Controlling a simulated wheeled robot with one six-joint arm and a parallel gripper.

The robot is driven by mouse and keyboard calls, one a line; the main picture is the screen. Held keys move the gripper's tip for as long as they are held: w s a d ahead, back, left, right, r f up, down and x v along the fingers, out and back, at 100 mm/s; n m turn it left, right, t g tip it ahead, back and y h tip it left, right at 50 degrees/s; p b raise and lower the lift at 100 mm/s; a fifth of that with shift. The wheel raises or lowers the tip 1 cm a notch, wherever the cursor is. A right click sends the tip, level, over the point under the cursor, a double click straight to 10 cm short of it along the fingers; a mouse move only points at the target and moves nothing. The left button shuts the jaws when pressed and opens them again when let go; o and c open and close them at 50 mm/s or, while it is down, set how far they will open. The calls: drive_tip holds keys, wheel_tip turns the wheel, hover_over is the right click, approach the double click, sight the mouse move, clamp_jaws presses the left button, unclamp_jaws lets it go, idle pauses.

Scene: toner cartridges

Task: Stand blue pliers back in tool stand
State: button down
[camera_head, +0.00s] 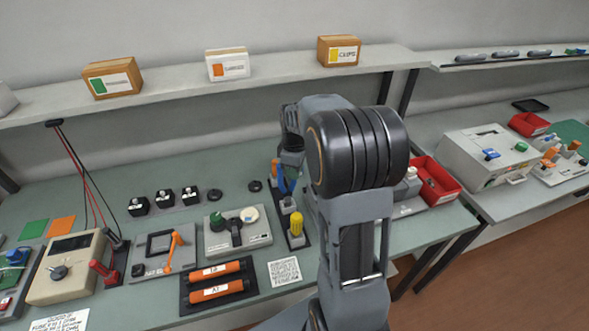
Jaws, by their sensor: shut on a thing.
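The tool stand (304,241) is a narrow dark rack on the green bench, just left of my arm. A yellow-handled tool (296,223) stands upright near its front end. The blue pliers (284,181) show as blue handles over the rear part of the stand. My gripper (288,164) is above the stand, shut on the blue pliers. The fingertips are small and partly hidden by my own wrist, and I cannot tell whether the pliers are seated in a slot or held just above it.
A grey device with a green knob (238,231) sits close left of the stand. Orange toner cartridges (217,280) lie in a dark tray in front. A red bin (437,183) is right of my arm. A shelf (190,86) with boxes runs behind.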

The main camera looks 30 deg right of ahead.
drive_tip(key=shift+f+b, duration=0.85)
drive_tip(key=shift+f, duration=0.45)
drive_tip(key=shift+f+b, duration=0.45)
drive_tip(key=shift+f, duration=0.35)
idle(0.8)
drive_tip(key=c, duration=0.9)
unclamp_jaws()
drive_tip(key=shift+c, duration=0.2)
wheel_tip(320, 180, up, 14)
drive_tip(key=shift+f, duration=0.1)
